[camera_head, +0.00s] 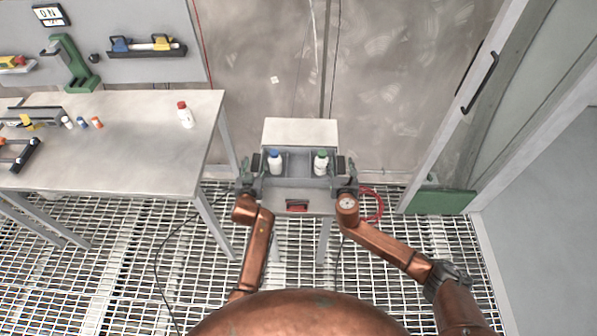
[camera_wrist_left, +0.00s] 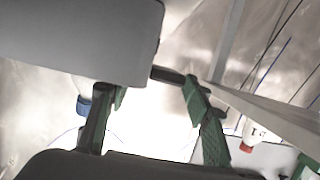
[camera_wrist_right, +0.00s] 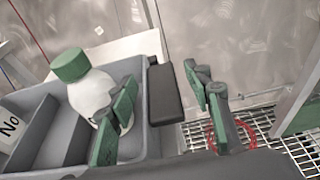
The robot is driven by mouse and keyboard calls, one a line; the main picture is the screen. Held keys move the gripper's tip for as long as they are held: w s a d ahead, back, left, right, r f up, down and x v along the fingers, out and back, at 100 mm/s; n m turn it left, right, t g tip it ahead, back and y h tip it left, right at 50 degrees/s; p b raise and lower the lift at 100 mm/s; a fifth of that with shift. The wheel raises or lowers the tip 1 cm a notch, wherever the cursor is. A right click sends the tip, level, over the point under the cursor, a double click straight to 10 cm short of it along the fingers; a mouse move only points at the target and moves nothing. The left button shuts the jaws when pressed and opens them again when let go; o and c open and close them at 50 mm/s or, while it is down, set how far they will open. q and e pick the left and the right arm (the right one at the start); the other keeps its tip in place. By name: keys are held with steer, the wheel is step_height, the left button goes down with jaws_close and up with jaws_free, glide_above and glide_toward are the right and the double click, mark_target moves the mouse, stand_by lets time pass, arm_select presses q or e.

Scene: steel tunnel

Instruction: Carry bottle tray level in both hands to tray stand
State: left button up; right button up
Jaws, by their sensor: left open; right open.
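The grey bottle tray (camera_head: 298,182) sits on a small pale table (camera_head: 300,130) and looks level. It holds a blue-capped white bottle (camera_head: 275,163) at left and a green-capped white bottle (camera_head: 321,162) at right. My left gripper (camera_head: 248,186) is at the tray's left end, open, with the dark left handle (camera_wrist_left: 167,75) between its fingers. My right gripper (camera_head: 347,187) is at the right end, open, with the dark right handle (camera_wrist_right: 165,95) between its fingers. Finger contact with either handle is not clear. I cannot tell which surface is the tray stand.
A long workbench (camera_head: 150,140) stands at left with a red-capped bottle (camera_head: 185,115), small bottles and tools. A small red object (camera_head: 297,205) lies in front of the tray. A red cable loop (camera_head: 372,204) is right of the table. Open grating floor (camera_head: 120,240) lies around.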

arm_select(q)
step_height(320, 180, up, 4)
steer(key=shift+r, duration=0.25)
arm_select(e)
step_height(320, 180, up, 8)
steer(key=p, duration=0.5)
steer(key=shift+f+p, duration=0.25)
steer(key=shift+p, duration=0.05)
arm_select(q)
steer(key=s+r, duration=0.5)
steer(key=r, duration=0.6)
steer(key=s+r, duration=0.6)
steer(key=r, duration=0.6)
steer(key=shift+s+d+r, duration=0.15)
steer(key=shift+s+r, duration=0.05)
steer(key=shift+r, duration=0.1)
arm_select(e)
steer(key=v, duration=1.2)
steer(key=shift+f, duration=0.2)
